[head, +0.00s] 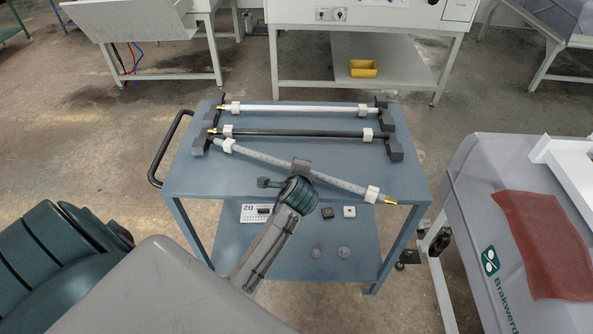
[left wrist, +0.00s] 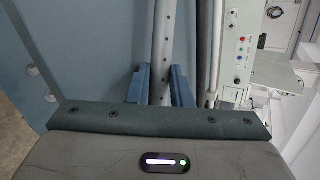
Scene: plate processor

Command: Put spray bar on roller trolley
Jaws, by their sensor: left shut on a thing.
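The spray bar (head: 250,154) is a grey tube with a row of holes, white collars and brass tips. It lies slantwise over the front of the roller trolley, its left end near the left rack block and its right end nearer me. My left gripper (head: 301,168) is shut on the bar near its middle. In the left wrist view the bar (left wrist: 164,45) runs between the two blue fingers (left wrist: 160,88). Whether the bar touches the trolley is unclear. The roller trolley (head: 185,178) is blue with a black handle. My right gripper is not in view.
A silver bar (head: 290,109) and a black bar (head: 290,133) lie across dark rack blocks (head: 394,148) on the trolley top. Small parts lie on its lower shelf (head: 300,262). A grey Brakwerd machine (head: 475,230) with a red cloth stands right. White benches stand behind.

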